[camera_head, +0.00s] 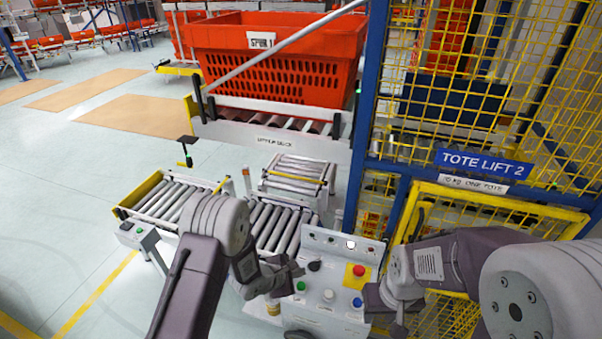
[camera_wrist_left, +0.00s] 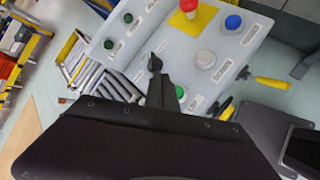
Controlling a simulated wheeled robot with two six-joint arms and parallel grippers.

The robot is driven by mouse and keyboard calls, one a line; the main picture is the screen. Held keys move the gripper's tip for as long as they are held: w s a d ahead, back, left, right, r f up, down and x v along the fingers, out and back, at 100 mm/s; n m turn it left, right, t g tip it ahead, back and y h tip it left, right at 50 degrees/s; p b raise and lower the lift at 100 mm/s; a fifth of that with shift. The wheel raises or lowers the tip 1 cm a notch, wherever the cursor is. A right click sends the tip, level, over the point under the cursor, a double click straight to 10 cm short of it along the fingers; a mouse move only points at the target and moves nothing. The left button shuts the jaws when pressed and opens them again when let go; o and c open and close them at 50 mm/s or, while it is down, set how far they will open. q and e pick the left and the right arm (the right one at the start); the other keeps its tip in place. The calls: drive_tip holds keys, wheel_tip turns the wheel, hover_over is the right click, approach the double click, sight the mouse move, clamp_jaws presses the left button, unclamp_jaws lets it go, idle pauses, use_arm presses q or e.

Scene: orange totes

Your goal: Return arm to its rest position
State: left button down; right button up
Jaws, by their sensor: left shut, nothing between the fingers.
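My left arm comes in from the left in the head view, and its left gripper (camera_head: 290,272) hangs over the left edge of the grey control panel (camera_head: 322,318). In the left wrist view the left gripper (camera_wrist_left: 155,62) is shut and empty, in front of the panel face (camera_wrist_left: 228,62). I cannot tell whether its tip touches the panel. My right gripper (camera_head: 384,308) is at the panel's right side, pointing down. Its fingers are dark and partly overlapped, so their opening is unclear.
The panel carries a red stop button (camera_head: 359,270), a blue button (camera_head: 357,302) and a green button (camera_head: 301,286). Roller conveyors (camera_head: 175,200) lie behind it. An orange tote (camera_head: 280,75) stands on a raised conveyor. A yellow mesh cage (camera_head: 465,100) stands at right. Floor at left is open.

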use_arm(q)
drive_tip(key=w+a+r+t+b, duration=0.25)
drive_tip(key=w+a+b, duration=0.3)
drive_tip(key=b, duration=0.65)
drive_tip(key=s+a+f+m+y+b, duration=0.2)
drive_tip(key=s+a+y+b, duration=0.15)
drive_tip(key=a+b, duration=0.3)
drive_tip(key=s+a+f+m+g, duration=0.1)
drive_tip(key=s+f+m+g, duration=0.1)
drive_tip(key=s+m, duration=0.3)
drive_tip(key=s+a+f+m+g+y, duration=0.1)
drive_tip(key=s+a+f+m+g, duration=0.1)
drive_tip(key=s+m, duration=0.4)
drive_tip(key=s+a+f+m+g+y, duration=0.1)
drive_tip(key=s+a+f+m+g, duration=0.1)
drive_tip(key=s, duration=0.8)
drive_tip(key=f+m+g, duration=0.1)
drive_tip(key=m+g, duration=0.1)
drive_tip(key=m, duration=0.1)
drive_tip(key=shift+b, duration=0.35)
drive_tip(key=shift+s+y, duration=0.15)
drive_tip(key=shift+y, duration=0.1)
